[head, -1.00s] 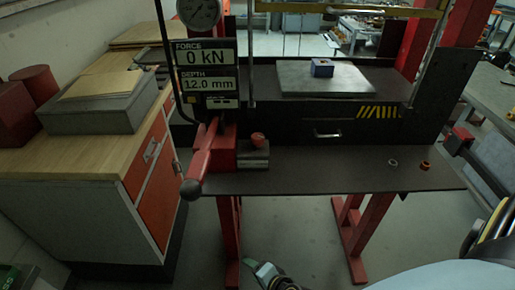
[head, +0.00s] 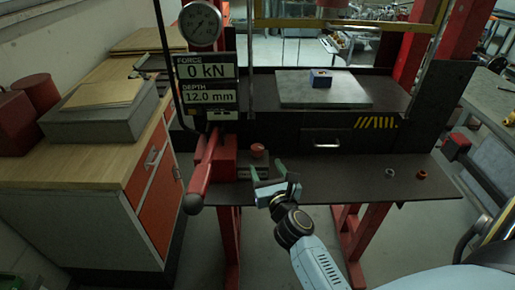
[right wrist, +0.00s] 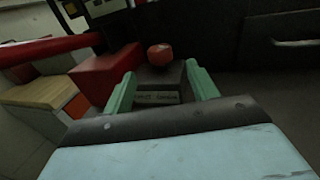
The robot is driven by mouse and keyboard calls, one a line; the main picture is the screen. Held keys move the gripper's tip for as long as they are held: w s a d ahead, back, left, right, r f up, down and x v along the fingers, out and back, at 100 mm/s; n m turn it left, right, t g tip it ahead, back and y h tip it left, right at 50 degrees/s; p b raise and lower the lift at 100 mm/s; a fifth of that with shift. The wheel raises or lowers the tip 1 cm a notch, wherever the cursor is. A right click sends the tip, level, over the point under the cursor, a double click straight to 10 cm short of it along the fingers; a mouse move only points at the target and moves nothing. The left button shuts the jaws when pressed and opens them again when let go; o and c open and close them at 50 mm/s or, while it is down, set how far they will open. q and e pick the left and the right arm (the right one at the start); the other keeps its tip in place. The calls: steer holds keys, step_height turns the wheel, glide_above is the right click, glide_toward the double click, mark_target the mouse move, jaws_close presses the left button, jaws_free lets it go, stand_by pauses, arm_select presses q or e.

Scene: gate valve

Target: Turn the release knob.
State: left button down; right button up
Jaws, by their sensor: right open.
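The release knob (head: 257,149) is a small red knob on a dark block at the front of the press, right of the red pump body (head: 222,163). In the right wrist view the knob (right wrist: 160,54) stands on top of the block (right wrist: 160,80), which has a small label on its front face. My right gripper (head: 267,168) is open and empty, just in front of the block and below the knob. In the right wrist view its green fingers (right wrist: 162,82) appear on either side of the block; contact cannot be told. My left gripper is not in view.
A red lever (head: 203,178) with a dark ball end sticks out left of the gripper. The display (head: 207,82) reads 0 kN and 12.0 mm. Two small rings (head: 421,174) lie on the right shelf.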

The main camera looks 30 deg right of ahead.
mark_target(263, 152)
steer(key=x, duration=0.9)
steer(key=c, duration=1)
steer(key=shift+o, duration=0.2)
steer(key=shift+r+n+y+p, duration=0.1)
steer(key=shift+n+y+p, duration=0.65)
steer(key=shift+y, duration=0.15)
steer(key=shift+n+t+y+p, duration=0.3)
steer(key=shift+n+y+p, duration=0.3)
steer(key=shift+y, duration=0.5)
steer(key=shift+n+y, duration=0.65)
steer(key=shift+y, duration=0.45)
steer(key=shift+n+y, duration=1)
steer(key=shift+y, duration=0.6)
